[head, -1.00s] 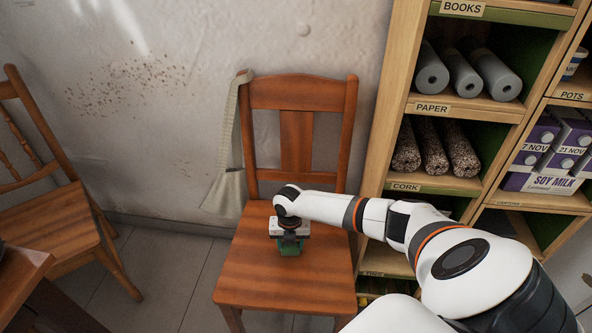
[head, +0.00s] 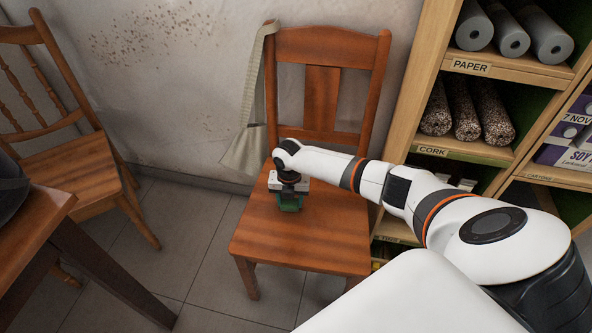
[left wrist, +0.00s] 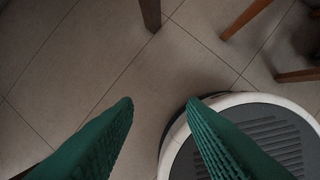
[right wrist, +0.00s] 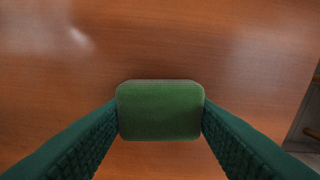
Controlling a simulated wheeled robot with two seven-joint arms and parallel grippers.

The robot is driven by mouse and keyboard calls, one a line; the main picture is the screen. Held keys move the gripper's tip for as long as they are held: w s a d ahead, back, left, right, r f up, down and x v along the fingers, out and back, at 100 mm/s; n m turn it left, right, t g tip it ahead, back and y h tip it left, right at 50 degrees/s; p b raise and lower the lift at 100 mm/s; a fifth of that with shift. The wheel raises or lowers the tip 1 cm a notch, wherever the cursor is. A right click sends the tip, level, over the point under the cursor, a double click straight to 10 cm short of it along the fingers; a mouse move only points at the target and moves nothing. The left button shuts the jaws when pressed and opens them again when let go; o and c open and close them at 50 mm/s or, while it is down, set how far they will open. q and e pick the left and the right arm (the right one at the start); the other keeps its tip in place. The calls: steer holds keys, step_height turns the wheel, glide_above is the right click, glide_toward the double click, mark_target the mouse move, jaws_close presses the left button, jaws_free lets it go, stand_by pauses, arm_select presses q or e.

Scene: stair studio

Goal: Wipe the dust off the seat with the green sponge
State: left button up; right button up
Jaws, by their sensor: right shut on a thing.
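The wooden chair's seat (head: 315,240) is in the middle of the head view. My right gripper (head: 290,196) is over its back left part, shut on the green sponge (head: 288,206). In the right wrist view, the sponge (right wrist: 160,110) is held between both dark green fingers, with the brown seat (right wrist: 60,90) below it. I cannot tell whether it touches the wood. Pale patches on the seat there may be glare or dust. My left gripper (left wrist: 160,100) is open and empty above the floor in the left wrist view.
A cloth strap bag (head: 250,130) hangs on the chair back's left post. A shelf unit (head: 475,155) with paper and cork rolls stands at the right. Another chair (head: 70,170) and a table (head: 30,215) are at the left. Tiled floor (head: 200,235) lies free between them.

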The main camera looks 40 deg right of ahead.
arm_select(q)
steer(key=shift+r, duration=0.3)
arm_select(e)
steer(key=shift+w+a, duration=0.15)
steer(key=shift+a, duration=0.05)
arm_select(q)
steer(key=shift+f, duration=0.15)
arm_select(e)
steer(key=shift+r, duration=0.15)
